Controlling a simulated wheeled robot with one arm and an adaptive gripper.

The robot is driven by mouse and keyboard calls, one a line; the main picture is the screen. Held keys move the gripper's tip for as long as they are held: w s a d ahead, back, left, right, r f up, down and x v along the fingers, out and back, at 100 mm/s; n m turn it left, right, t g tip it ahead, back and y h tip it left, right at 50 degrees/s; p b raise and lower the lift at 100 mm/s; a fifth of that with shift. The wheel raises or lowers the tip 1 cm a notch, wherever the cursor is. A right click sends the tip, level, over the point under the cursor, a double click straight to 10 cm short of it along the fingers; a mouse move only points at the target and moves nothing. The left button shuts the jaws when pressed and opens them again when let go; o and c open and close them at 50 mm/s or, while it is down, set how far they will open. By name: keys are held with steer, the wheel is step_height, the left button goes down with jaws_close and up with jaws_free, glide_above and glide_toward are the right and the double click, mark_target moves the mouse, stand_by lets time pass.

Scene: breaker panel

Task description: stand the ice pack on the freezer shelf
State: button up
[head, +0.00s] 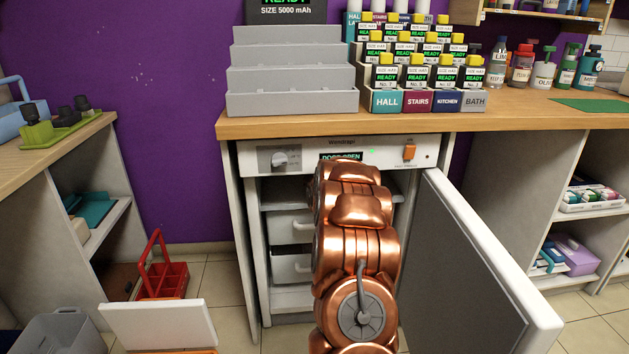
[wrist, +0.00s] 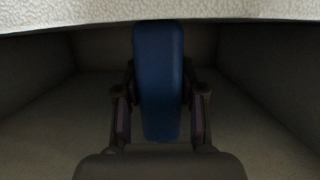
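The ice pack (wrist: 158,70) is a dark blue, rounded slab in the middle of the wrist view, standing upright between the two fingers of my gripper (wrist: 158,95). The fingers lie against both its sides. It is inside a dim compartment with side walls and a flat shelf floor (wrist: 70,115); a frosted white edge (wrist: 60,14) crosses the top. I cannot tell whether the pack touches the floor. In the head view my copper arm reaches into the open freezer (head: 250,225) and hides the gripper and pack.
The freezer door (head: 480,265) stands open on the right of my arm. White drawers (head: 290,226) sit inside at the left. The worktop above holds grey steps (head: 290,78) and rows of labelled breakers (head: 415,75). A red caddy (head: 163,280) stands on the floor at left.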

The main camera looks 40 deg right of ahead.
steer(key=o, duration=0.4)
steer(key=shift+c, duration=0.2)
steer(key=shift+r, duration=0.2)
steer(key=p+v, duration=0.2)
steer(key=v, duration=1)
steer(key=shift+a, duration=0.1)
